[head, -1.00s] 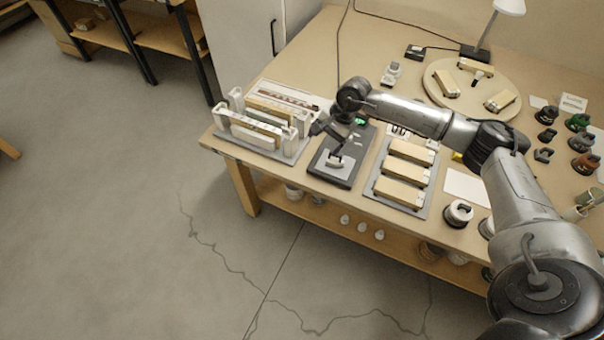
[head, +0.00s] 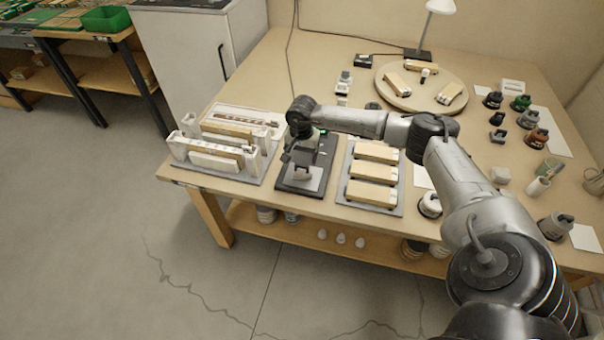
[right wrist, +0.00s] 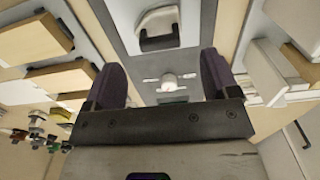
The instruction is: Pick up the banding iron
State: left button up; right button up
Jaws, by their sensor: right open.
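The banding iron (head: 303,173) is a small pale iron with a dark part. It rests on a light plate of the dark grey base (head: 296,188) near the bench's front edge. In the right wrist view the iron (right wrist: 158,28) lies beyond the fingertips, near the top of the picture. My right gripper (right wrist: 162,78) is open, its two dark fingers apart with nothing between them. In the head view my right gripper (head: 299,152) is over the base, just behind the iron, and partly hides it. My left gripper is not in view.
Left of the base is a rack (head: 268,172) with upright strips. Right of it is a grey tray (head: 397,209) with several wooden blocks. A round board (head: 392,98) with blocks and a lamp (head: 430,40) stand farther back. The floor in front is clear.

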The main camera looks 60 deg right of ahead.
aim_at(302, 165)
jog(key=shift+a+f+b, duration=0.1)
jog(key=shift+f+b, duration=0.55)
jog(key=shift+f, duration=2.05)
jog(key=shift+r, duration=0.15)
jog(key=c, duration=1.4)
